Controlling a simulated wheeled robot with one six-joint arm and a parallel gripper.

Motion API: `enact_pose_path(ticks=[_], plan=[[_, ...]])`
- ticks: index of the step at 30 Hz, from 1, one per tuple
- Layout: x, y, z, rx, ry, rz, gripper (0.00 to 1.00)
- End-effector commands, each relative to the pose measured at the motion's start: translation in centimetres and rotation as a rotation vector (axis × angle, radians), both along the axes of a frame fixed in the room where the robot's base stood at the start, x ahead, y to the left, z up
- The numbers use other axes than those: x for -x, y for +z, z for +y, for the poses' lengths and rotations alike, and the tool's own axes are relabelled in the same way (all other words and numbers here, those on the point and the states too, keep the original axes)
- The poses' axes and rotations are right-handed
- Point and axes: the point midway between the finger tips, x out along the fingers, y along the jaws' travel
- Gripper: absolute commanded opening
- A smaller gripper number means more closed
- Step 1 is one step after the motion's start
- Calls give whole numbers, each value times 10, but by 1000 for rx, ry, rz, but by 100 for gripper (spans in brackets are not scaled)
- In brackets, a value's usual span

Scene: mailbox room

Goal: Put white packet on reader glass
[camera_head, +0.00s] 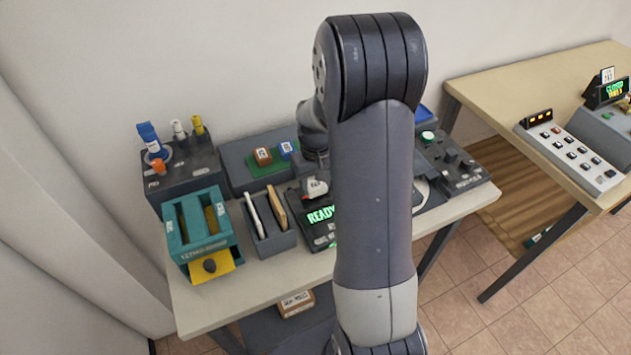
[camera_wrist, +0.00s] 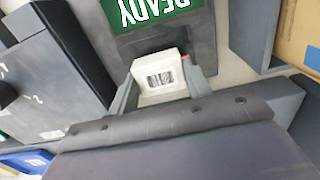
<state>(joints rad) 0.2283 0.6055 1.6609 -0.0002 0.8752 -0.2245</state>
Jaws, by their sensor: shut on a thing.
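The white packet (camera_wrist: 160,76) has a barcode label and a small red mark at one edge. It sits between the two fingers of my gripper (camera_wrist: 160,84) in the wrist view, and the gripper is shut on it. In the head view the packet (camera_head: 316,187) shows just left of my arm, over the dark reader (camera_head: 322,240). The reader's green READY display (camera_wrist: 155,12) lies just beyond the packet in the wrist view. The dark reader surface around the packet is partly hidden, and I cannot tell whether the packet touches the glass.
A teal box (camera_head: 196,232) and a grey holder with upright slabs (camera_head: 270,238) stand left of the reader. Behind are a green mat (camera_head: 268,168) with small blocks and a bottle rack (camera_head: 183,178). A control box (camera_head: 455,165) stands right. My arm hides the table's middle.

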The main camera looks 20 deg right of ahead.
Motion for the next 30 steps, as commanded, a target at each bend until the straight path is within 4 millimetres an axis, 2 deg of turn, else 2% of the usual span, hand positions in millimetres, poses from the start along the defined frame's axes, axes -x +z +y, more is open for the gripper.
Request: enact_pose_path(ticks=[18, 25, 26, 30], plan=[[0, -13, 0, 0, 0, 0, 24], [0, -12, 0, 0, 0, 0, 24], [0, -12, 0, 0, 0, 0, 47], [0, -12, 0, 0, 0, 0, 59]])
